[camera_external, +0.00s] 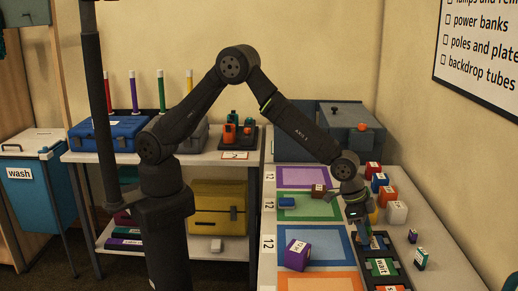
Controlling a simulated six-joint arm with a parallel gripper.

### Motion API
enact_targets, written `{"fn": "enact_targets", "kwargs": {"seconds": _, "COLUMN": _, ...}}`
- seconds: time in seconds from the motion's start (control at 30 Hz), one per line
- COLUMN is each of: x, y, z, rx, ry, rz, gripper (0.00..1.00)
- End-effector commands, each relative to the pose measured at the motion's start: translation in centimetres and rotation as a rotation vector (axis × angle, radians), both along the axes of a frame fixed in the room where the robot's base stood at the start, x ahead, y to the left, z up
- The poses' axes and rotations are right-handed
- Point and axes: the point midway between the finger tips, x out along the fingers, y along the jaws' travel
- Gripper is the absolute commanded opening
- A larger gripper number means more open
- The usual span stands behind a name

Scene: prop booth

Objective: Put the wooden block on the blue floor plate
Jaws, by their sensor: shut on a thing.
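A small brown block (318,191) with a pale label, which looks like the wooden block, sits between the purple plate and the green plate. The blue floor plate (335,258) lies nearer on the table, with a purple box (297,254) at its left part. My gripper (362,238) points down over the right side of the table, right of the blue plate and near the dark tray. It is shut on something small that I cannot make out.
A dark tray (374,287) with labelled things stands right of the plates. Several coloured cubes, including a white one (397,212), stand at the right. A blue thing (287,202) lies on the green plate (307,216). The blue plate's middle looks clear.

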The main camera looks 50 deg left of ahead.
Motion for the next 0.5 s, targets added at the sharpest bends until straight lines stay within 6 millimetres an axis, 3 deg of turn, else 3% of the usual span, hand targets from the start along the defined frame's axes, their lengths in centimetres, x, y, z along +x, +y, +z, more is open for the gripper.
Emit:
{"fn": "enact_targets", "kwargs": {"seconds": 0.13, "x": -0.01, "y": -0.01, "z": -0.46, "rx": 0.0, "ry": 0.0, "rz": 0.0, "gripper": 0.1}}
{"fn": "enact_targets", "kwargs": {"seconds": 0.17, "x": -0.01, "y": -0.01, "z": -0.45, "rx": 0.0, "ry": 0.0, "rz": 0.0, "gripper": 0.44}}
{"fn": "enact_targets", "kwargs": {"seconds": 0.27, "x": -0.01, "y": 0.0, "z": -0.43, "rx": 0.0, "ry": 0.0, "rz": 0.0, "gripper": 0.61}}
{"fn": "enact_targets", "kwargs": {"seconds": 0.5, "x": -0.01, "y": 0.0, "z": -0.43, "rx": 0.0, "ry": 0.0, "rz": 0.0, "gripper": 0.61}}
